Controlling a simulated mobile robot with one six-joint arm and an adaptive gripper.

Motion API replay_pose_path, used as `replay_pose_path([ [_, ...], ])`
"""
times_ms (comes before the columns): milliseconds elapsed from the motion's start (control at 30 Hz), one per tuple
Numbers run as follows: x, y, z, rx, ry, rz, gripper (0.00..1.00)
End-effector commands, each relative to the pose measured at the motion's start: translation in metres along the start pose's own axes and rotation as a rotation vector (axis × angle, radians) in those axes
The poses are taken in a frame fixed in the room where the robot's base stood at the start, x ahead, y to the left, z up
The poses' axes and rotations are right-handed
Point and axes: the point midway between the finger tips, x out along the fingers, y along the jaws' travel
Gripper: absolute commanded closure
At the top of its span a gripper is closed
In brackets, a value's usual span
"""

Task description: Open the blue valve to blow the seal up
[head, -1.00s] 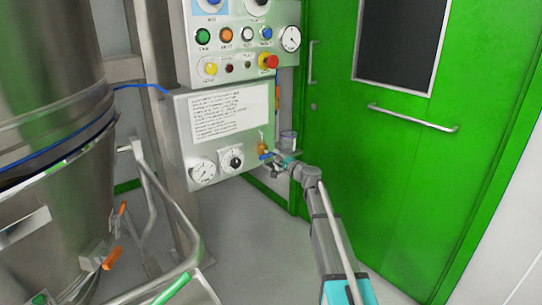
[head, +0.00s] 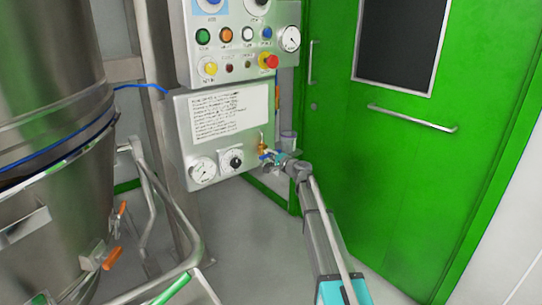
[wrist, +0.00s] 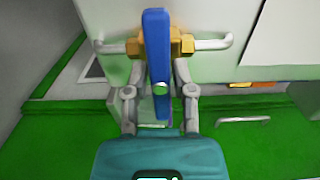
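The blue valve lever (wrist: 157,65) stands upright in the wrist view, crossing a brass valve body (wrist: 182,42) on a pale horizontal pipe. In the head view the brass valve (head: 262,147) is small, at the lower right of the control panel, and its blue lever is partly hidden by my gripper (head: 274,160). In the wrist view my gripper (wrist: 157,92) is open. One finger is on each side of the lever, with visible gaps between them and it.
The lower panel box (head: 180,135) carries a text sheet, a gauge (head: 203,170) and a dial (head: 232,160). A green door (head: 390,180) is behind on the right. A large steel vessel (head: 60,220) with rails fills the left.

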Motion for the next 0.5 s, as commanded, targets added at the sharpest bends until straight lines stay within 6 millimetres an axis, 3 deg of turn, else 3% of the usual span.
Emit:
replay_pose_path([
  [33,-0.0001,0.0000,-0.0001,0.000,0.000,0.000,0.85],
  [100,-0.0001,0.0000,-0.0001,0.000,0.000,0.000,0.98],
  [133,-0.0001,0.0000,-0.0001,0.000,0.000,0.000,1.00],
  [500,-0.0001,0.0001,-0.0001,-0.021,0.000,0.000,1.00],
])
